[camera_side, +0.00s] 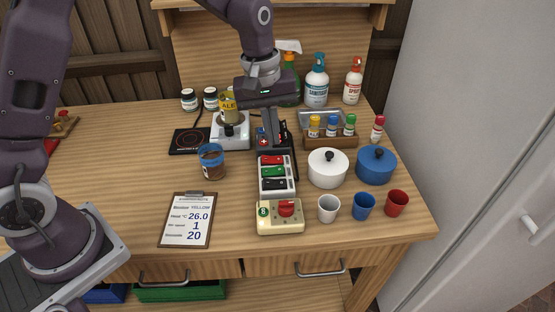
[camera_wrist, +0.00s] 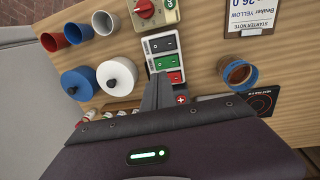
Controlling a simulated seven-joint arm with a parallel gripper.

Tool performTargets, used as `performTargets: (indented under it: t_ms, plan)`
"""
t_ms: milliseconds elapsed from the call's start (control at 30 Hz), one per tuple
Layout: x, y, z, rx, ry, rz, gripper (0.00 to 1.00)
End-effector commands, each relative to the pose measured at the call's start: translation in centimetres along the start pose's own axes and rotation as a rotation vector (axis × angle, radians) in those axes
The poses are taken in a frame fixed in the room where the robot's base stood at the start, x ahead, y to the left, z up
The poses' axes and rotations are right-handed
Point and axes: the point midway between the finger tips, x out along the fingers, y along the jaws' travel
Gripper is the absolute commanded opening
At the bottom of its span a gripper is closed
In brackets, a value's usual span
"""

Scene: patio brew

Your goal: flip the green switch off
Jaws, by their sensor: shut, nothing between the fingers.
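A white switch panel (camera_side: 263,193) lies mid-table with red, green and black switches in a row. The green switch (camera_side: 272,172) is the middle one, between the red switch (camera_side: 272,160) and the black switch (camera_side: 273,184). The green switch also shows in the wrist view (camera_wrist: 167,62), uncovered. I cannot tell which way its rocker is tipped. My gripper (camera_side: 271,145) is shut and empty, pointing down just behind the red end of the panel. In the wrist view its fingers (camera_wrist: 157,92) reach toward the red and green switches; contact is not clear.
A cream box with a red knob (camera_side: 286,208) stands in front of the panel. A white pot (camera_side: 328,168) and blue pot (camera_side: 376,165) are to its right, with several cups in front.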

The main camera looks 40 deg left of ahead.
Motion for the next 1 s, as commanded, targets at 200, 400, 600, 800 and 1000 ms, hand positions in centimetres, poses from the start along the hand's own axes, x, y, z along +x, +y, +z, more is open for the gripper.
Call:
performTargets:
  t_ms: [200, 400, 600, 800, 1000]
  plan:
    - [4.7, -0.1, 0.1, -0.001, -0.003, -0.003, 0.0]
    - [7.5, 0.0, 0.0, 0.0, -0.002, -0.001, 0.0]
    - [8.3, 0.0, 0.0, 0.0, 0.0, 0.001, 0.0]
    - [8.3, 0.0, 0.0, 0.0, 0.0, 0.001, 0.0]
    - [8.8, 0.1, 0.0, 0.001, -0.001, 0.0, 0.0]
